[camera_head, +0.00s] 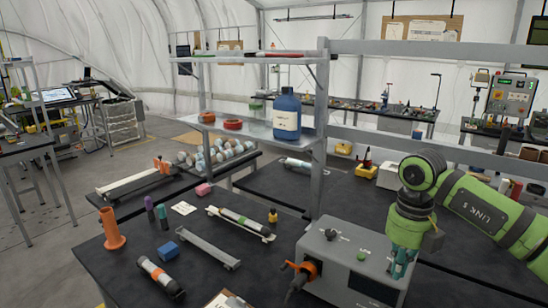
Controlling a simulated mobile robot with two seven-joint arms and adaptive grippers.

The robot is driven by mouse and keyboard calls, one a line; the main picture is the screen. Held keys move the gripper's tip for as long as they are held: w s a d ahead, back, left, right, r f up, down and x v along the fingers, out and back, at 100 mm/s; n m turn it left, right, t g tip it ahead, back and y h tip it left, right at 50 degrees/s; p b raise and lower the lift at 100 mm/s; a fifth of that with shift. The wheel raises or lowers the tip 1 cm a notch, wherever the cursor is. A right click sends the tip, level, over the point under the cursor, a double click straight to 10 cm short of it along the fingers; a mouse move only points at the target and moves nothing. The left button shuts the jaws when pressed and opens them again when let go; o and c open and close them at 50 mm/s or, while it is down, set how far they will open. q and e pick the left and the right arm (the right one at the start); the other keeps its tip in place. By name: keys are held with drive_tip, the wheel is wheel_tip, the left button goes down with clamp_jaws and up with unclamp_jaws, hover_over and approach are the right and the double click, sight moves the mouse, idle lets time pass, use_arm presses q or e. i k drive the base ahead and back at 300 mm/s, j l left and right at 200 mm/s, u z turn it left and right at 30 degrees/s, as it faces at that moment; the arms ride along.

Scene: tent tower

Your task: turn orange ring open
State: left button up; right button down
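An orange ring (308,268) sits on the left front side of a grey box (345,262), with an orange lever-like part sticking out to its left and a dark piece in front of it. Two more orange rings, one (207,117) at left and one (232,125) at right, lie on the shelf's lower board. My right gripper (401,263) points down at the right end of the grey box, well to the right of the ring on it. Its teal fingers are small here, and their gap is unclear. My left gripper is not in view.
The dark table holds an orange stand (112,230), a blue block (169,249), a grey channel (208,248) and several tubes. A blue bottle (287,113) stands on the shelf. The shelf's post (318,150) rises behind the grey box.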

sight(311, 268)
drive_tip(key=k+j, duration=0.75)
drive_tip(key=k, duration=0.3)
